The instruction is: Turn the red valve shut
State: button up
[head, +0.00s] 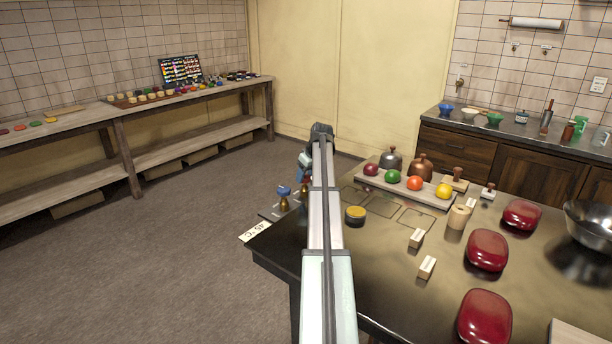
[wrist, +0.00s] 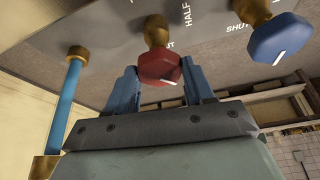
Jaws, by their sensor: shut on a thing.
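The red valve (wrist: 160,68) is a faceted knob on a brass stem, standing on a grey panel in the wrist view. A white line on its face points toward the lower right. The two blue fingers of my gripper (wrist: 161,82) stand on either side of it, shut on it. The words HALF and SHUT are printed on the panel; part of another word beside the red valve is hidden. In the head view, my arm and gripper hide most of the red valve at the table's left edge.
A blue valve (wrist: 277,42) stands close to the right of the red one and also shows in the head view (head: 284,190). A blue rod (wrist: 74,105) with brass ends is at the left. The table (head: 385,270) holds coloured balls and red lidded dishes.

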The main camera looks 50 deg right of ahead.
jog(key=o, duration=1)
jog(key=shift+r, duration=0.1)
jog(key=v, duration=1.3)
jog(key=shift+s+r, duration=0.15)
jog(key=shift+r, duration=0.15)
jog(key=shift+o, duration=0.2)
